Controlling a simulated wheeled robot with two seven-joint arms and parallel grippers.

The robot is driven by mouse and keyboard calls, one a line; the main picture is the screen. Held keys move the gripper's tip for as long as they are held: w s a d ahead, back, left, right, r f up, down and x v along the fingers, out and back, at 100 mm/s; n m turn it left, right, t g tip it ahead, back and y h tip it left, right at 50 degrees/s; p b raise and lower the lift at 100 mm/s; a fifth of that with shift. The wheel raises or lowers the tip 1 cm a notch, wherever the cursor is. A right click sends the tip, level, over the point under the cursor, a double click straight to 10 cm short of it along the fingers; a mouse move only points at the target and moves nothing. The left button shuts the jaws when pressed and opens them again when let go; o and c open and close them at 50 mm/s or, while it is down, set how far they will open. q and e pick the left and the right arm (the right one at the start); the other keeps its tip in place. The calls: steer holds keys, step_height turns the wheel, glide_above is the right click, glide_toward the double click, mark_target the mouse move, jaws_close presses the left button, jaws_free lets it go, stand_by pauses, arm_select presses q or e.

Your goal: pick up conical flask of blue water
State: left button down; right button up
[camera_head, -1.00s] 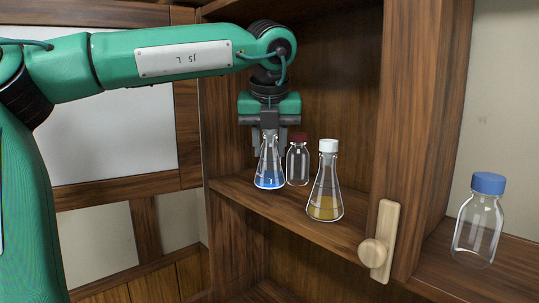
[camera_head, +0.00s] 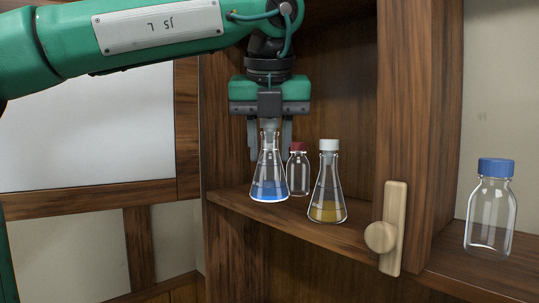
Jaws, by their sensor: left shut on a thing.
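The conical flask of blue water (camera_head: 269,185) is upright at the left of the wooden shelf, with blue liquid in its bottom. My left gripper (camera_head: 270,138) points down from above and is shut on the flask's neck. Its fingers show on both sides of the neck. I cannot tell for sure whether the flask's base touches the shelf. My right gripper is not in view.
A clear bottle with a red cap (camera_head: 298,172) stands just behind and right of the flask. A white-stoppered conical flask of yellow liquid (camera_head: 327,190) is further right. A blue-capped bottle (camera_head: 491,210) stands beyond the wooden post with a knob (camera_head: 381,237).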

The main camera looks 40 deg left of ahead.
mark_target(269, 148)
arm_select(q)
steer(key=shift+s+d+b, duration=1.1)
steer(key=shift+s+d, duration=1.4)
steer(key=shift+s, duration=0.25)
